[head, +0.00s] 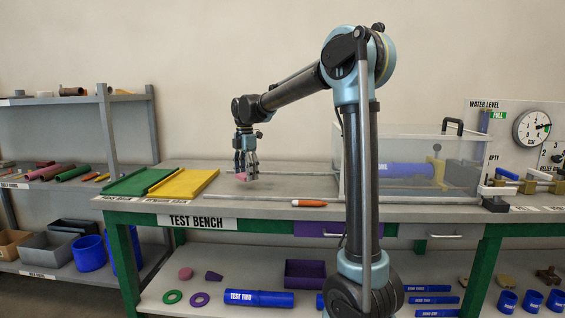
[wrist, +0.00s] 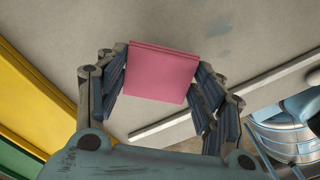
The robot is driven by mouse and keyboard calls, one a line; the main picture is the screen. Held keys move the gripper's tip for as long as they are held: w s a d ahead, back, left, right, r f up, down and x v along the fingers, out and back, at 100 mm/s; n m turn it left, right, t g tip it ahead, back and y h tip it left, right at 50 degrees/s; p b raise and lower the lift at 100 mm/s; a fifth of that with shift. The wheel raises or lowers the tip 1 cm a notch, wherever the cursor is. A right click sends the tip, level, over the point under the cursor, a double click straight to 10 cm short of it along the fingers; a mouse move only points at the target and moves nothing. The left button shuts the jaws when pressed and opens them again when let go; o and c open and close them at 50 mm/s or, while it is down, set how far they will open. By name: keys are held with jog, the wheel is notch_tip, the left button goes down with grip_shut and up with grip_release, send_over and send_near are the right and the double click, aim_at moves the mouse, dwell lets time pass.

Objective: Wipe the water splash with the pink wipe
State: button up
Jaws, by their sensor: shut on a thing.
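My gripper (head: 246,172) is over the left part of the test bench top, pointing down. It is shut on the pink wipe (head: 241,177), a folded square. In the wrist view the wipe (wrist: 162,72) sits between both fingers of my gripper (wrist: 160,80). I cannot tell whether the wipe touches the bench. A faint bluish-grey patch (wrist: 222,54), which looks like the water splash, lies on the grey top just past the wipe, to its upper right. The splash cannot be made out in the head view.
A yellow tray (head: 185,183) and a green tray (head: 138,182) lie left of my gripper on the test bench (head: 275,210). A rail (head: 290,173) runs right of the gripper towards a clear tank (head: 405,150). An orange marker-like object (head: 309,203) lies near the front edge.

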jog(key=shift+r, duration=2.15)
jog(key=shift+d, duration=0.1)
